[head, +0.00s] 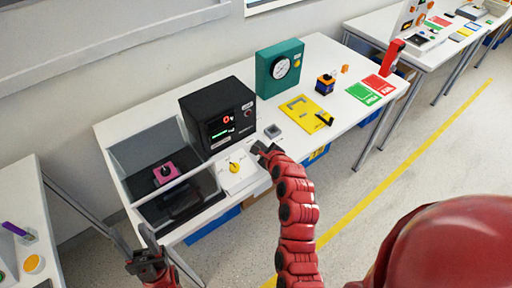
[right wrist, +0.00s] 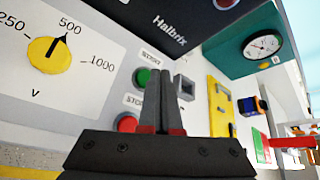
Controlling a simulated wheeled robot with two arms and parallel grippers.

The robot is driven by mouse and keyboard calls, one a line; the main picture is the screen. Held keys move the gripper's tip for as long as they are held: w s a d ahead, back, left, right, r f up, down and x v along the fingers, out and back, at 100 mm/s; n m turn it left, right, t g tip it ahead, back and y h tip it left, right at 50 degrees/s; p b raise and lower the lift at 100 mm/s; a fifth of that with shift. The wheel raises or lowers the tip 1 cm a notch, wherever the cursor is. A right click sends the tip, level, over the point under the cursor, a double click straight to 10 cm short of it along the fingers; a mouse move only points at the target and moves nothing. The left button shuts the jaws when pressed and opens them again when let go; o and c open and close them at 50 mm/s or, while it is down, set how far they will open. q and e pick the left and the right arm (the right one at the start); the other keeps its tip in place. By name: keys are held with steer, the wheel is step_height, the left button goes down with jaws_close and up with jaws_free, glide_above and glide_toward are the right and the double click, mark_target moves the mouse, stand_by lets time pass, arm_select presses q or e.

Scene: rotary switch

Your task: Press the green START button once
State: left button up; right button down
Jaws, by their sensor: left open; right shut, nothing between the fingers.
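The green START button (right wrist: 147,78) is round and sits on a white panel (right wrist: 105,50) in the right wrist view, under its START label. A red button (right wrist: 127,122) labelled STOP lies below it. My right gripper (right wrist: 165,76) is shut and empty; its fingertips appear just right of the green button and overlap its edge. Whether they touch it I cannot tell. In the head view, my right gripper (head: 261,149) is at the right edge of the white panel, and I cannot make out the buttons there. My left gripper (head: 148,240) is open and empty at the lower left.
A yellow rotary knob (right wrist: 47,53) on the panel points towards 500. A black display box (head: 218,115) stands behind the panel. A small grey block (head: 272,131) is close to my right gripper. A teal gauge box (head: 279,66) and a yellow plate (head: 306,114) are further right.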

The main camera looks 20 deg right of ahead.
steer(key=shift+f, duration=0.1)
steer(key=shift+w+f, duration=0.15)
steer(key=shift+f, duration=0.15)
steer(key=shift+w+a+f, duration=0.1)
steer(key=shift+f, duration=0.35)
stand_by(0.8)
steer(key=shift+r, duration=0.1)
steer(key=shift+s+r+p, duration=0.25)
steer(key=shift+r+p, duration=0.15)
steer(key=shift+r, duration=0.35)
steer(key=r+p, duration=0.1)
steer(key=s+r+p, duration=0.1)
steer(key=r, duration=0.1)
steer(key=r+p, duration=0.1)
steer(key=shift+s+d+r, duration=0.2)
steer(key=shift+d+r, duration=0.15)
steer(key=shift+r, duration=0.05)
stand_by(0.4)
